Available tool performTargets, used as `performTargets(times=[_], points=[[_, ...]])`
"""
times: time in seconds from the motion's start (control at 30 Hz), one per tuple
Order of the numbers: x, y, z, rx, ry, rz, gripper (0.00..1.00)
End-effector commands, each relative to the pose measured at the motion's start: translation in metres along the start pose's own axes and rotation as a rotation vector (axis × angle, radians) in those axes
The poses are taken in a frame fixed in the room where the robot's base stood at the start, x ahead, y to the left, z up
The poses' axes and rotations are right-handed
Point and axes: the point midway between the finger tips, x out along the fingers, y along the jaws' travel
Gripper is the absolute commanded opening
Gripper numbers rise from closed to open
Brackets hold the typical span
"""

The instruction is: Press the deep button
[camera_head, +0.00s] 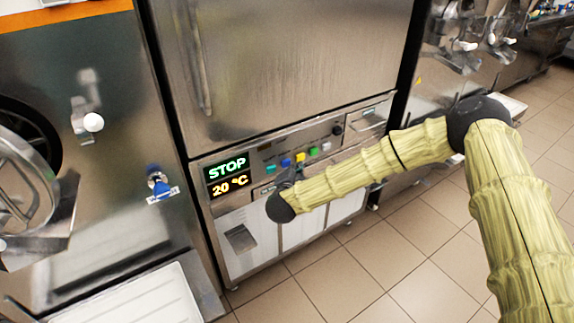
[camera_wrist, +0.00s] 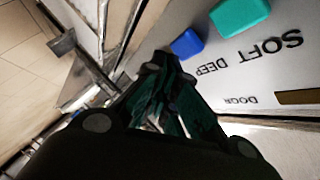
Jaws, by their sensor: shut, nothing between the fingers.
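The deep button is a blue button (camera_wrist: 187,42) beside the word DEEP in the wrist view, where the lettering appears upside down. It also shows in the head view (camera_head: 286,162) on the freezer's control panel. My gripper (camera_wrist: 163,60) is shut and empty. Its dark fingertips appear just left of the blue button in the wrist view; I cannot tell whether they touch it. In the head view the end of my arm is in front of the panel below the buttons and the fingers are mostly hidden.
A teal button (camera_wrist: 238,15) by the word SOFT sits next to the blue one. Yellow (camera_head: 300,158), green (camera_head: 313,151) and white (camera_head: 326,146) buttons follow to the right. The display (camera_head: 228,176) reads STOP and 20 °C. A steel machine (camera_head: 100,150) stands left. Tiled floor (camera_head: 390,260) is clear.

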Motion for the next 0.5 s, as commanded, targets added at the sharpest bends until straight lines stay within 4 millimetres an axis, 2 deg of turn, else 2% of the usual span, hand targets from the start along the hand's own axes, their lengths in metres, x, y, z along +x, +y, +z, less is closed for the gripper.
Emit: performTargets(times=[0.5], points=[[0.0058,-0.0043,0.0039,0.0,0.001,0.0,0.0]])
